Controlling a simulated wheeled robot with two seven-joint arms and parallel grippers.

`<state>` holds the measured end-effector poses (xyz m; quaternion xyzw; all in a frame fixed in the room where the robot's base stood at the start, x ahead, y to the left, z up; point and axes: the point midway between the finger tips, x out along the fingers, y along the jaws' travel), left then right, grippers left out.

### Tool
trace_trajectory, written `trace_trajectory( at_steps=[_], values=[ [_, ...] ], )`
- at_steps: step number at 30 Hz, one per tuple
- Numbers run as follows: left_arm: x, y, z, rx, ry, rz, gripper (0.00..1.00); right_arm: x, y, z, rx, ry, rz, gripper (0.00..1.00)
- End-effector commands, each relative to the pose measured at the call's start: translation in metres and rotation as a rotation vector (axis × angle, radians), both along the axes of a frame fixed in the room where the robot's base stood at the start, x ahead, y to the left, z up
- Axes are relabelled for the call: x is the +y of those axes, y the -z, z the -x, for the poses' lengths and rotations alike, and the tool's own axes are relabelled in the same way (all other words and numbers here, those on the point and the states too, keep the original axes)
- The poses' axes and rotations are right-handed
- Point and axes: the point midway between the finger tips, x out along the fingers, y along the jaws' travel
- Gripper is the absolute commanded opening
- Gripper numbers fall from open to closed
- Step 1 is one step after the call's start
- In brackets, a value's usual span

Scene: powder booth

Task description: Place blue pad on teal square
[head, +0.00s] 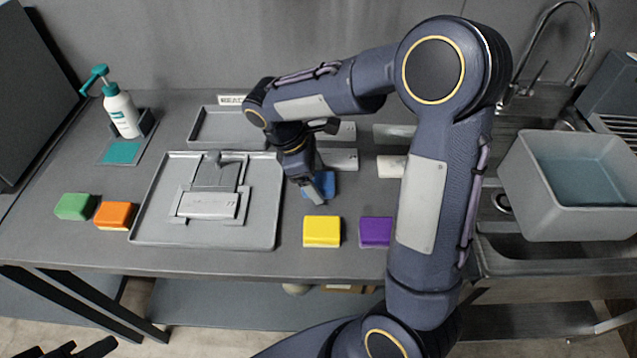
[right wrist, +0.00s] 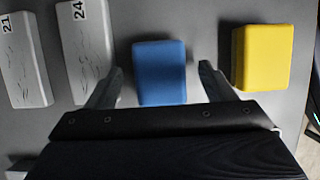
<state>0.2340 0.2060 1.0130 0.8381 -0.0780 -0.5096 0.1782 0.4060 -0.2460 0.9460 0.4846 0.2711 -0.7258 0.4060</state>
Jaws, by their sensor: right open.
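The blue pad (head: 327,184) lies on the grey table behind the yellow pad, partly hidden by my right gripper (head: 312,190). In the right wrist view the blue pad (right wrist: 161,72) shows between the two spread fingers of my right gripper (right wrist: 161,70), with a gap on each side. The right gripper is open and holds nothing. The teal square (head: 122,152) is at the left of the table, in front of the white pump bottle, and is bare. A dark part at the bottom left edge seems to be my left gripper (head: 80,350); its jaws are unclear.
Yellow (head: 322,231), purple (head: 375,232), orange (head: 115,215) and green (head: 75,206) pads lie along the front. A grey tray with a fixture (head: 262,235) lies between the teal square and blue pad. The pump bottle (head: 121,112) stands behind the square. Numbered grey blocks (right wrist: 85,50) are nearby.

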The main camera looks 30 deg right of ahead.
Motion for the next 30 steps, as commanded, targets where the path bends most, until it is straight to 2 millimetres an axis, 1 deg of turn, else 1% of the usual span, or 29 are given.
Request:
trace_trajectory(
  at_steps=[1,2,12,13,14,20,23,26,29,30],
  values=[
    [0.0,0.0,0.0,0.0,0.0,0.0,0.36,0.0,0.0,0.0,0.0,0.0,0.0,0.76],
    [0.0,0.0,0.0,0.0,0.0,0.0,0.36,0.0,0.0,0.0,0.0,0.0,0.0,0.74],
    [0.0,0.0,0.0,0.0,0.0,0.0,0.36,0.0,-0.001,0.0,-0.001,0.001,-0.001,0.29],
    [0.0,0.0,0.0,0.0,0.0,0.0,0.36,0.0,-0.001,0.0,-0.001,0.001,-0.001,0.28],
    [0.0,0.0,0.0,0.0,0.0,0.0,0.36,0.0,-0.001,0.0,-0.002,0.001,0.0,0.25],
    [0.0,0.0,0.0,0.0,0.0,0.0,0.36,0.0,-0.002,0.0,-0.002,0.001,0.0,0.24],
    [0.0,0.0,0.0,0.0,0.0,0.0,0.36,0.0,-0.006,-0.001,-0.003,0.001,0.0,0.24],
    [0.0,-0.001,0.0,0.0,0.0,0.0,0.36,0.0,-0.015,-0.001,-0.005,0.002,-0.001,0.24],
    [0.0,-0.002,0.0,0.0,0.0,0.0,0.36,0.0,-0.03,-0.001,-0.005,0.0,0.0,0.24],
    [0.0,-0.001,0.0,0.0,0.0,0.0,0.36,0.003,-0.037,0.001,-0.007,-0.002,-0.002,0.24]
  ],
)
